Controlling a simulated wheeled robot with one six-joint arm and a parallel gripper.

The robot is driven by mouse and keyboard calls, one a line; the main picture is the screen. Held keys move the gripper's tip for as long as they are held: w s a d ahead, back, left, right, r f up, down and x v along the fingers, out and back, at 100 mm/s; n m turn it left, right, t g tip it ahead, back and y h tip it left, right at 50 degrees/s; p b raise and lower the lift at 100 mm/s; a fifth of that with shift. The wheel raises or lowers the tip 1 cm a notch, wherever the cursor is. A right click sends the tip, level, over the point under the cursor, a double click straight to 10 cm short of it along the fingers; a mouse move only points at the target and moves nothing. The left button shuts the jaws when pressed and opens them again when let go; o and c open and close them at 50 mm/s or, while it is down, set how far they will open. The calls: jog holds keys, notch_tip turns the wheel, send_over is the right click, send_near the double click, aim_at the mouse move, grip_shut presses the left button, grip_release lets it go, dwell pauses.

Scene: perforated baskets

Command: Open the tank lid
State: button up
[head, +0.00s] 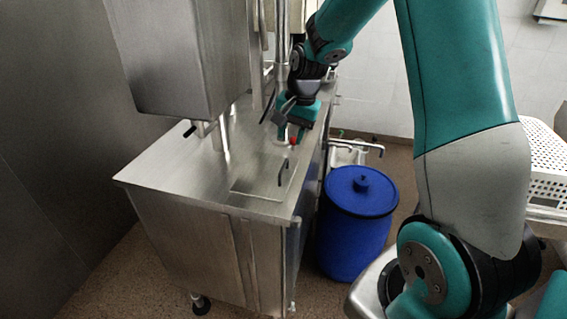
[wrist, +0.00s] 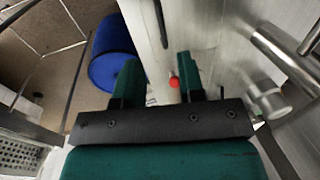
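A steel tank-like cabinet (head: 185,190) has a flat top with a rectangular lid outline (head: 255,190) near its front edge. A thin bent handle (head: 283,170) stands up beside that outline. My gripper (head: 290,137) is over the right part of the steel top, behind the handle. In the wrist view my gripper (wrist: 158,75) has its two green fingers apart. A small red knob (wrist: 173,82) shows near the right finger; the red knob (head: 293,140) also shows at the fingers in the head view. I cannot tell whether they touch. The lid looks closed.
A blue barrel (head: 358,230) with a lid stands on the floor right of the cabinet. A steel box (head: 180,50) and upright pipes (head: 283,60) rise over the back of the top. A white perforated basket (head: 545,165) is at the right. The front of the top is clear.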

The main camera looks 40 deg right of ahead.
aim_at(282, 169)
jog(key=f, duration=0.3)
jog(key=w+a+f+p, duration=0.1)
jog(key=f, duration=0.6)
jog(key=shift+w+a+f+p, duration=0.15)
jog(key=shift+w+p, duration=0.15)
grip_shut()
